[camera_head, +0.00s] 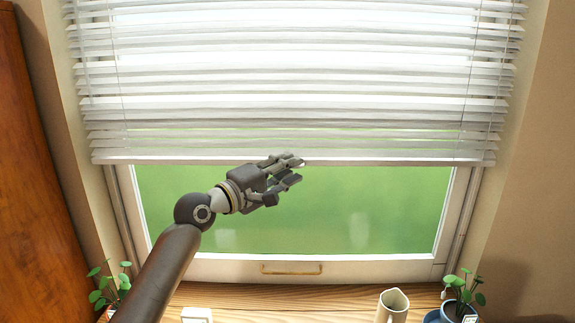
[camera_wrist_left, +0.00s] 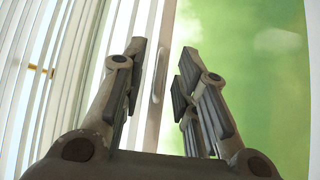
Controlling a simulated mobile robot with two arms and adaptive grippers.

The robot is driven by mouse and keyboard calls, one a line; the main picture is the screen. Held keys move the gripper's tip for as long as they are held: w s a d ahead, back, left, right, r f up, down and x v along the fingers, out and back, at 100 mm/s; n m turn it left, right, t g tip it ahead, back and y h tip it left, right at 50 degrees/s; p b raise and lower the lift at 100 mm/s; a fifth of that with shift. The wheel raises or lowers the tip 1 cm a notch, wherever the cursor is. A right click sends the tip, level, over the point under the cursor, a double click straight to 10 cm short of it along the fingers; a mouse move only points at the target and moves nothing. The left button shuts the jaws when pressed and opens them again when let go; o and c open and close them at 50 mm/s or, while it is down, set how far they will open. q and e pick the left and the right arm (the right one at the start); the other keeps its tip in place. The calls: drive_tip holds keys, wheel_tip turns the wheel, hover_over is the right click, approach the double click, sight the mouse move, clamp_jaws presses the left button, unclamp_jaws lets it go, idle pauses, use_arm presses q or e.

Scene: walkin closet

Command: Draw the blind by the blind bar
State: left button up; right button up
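The white slatted blind (camera_head: 290,70) hangs over the upper part of the window. Its bottom bar (camera_head: 390,162) runs level across the glass, and it also shows in the left wrist view (camera_wrist_left: 150,124) beside the slats. A small pale grip (camera_wrist_left: 159,76) sits on the bar there, in the gap between my fingertips. My left gripper (camera_head: 292,170) is at the bar, near its middle. In the left wrist view, its two fingers (camera_wrist_left: 164,78) stand apart, one on each side of the bar, not closed on it. My right gripper is not in view.
Below is a wooden sill (camera_head: 240,297) with a beige mug (camera_head: 393,304), a plant at the left (camera_head: 108,286) and a potted plant at the right (camera_head: 462,292). A brass handle (camera_head: 291,268) is on the lower window frame. A wooden cabinet (camera_head: 38,190) stands at the left.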

use_arm(q)
drive_tip(key=shift+w+d, duration=0.15)
clamp_jaws()
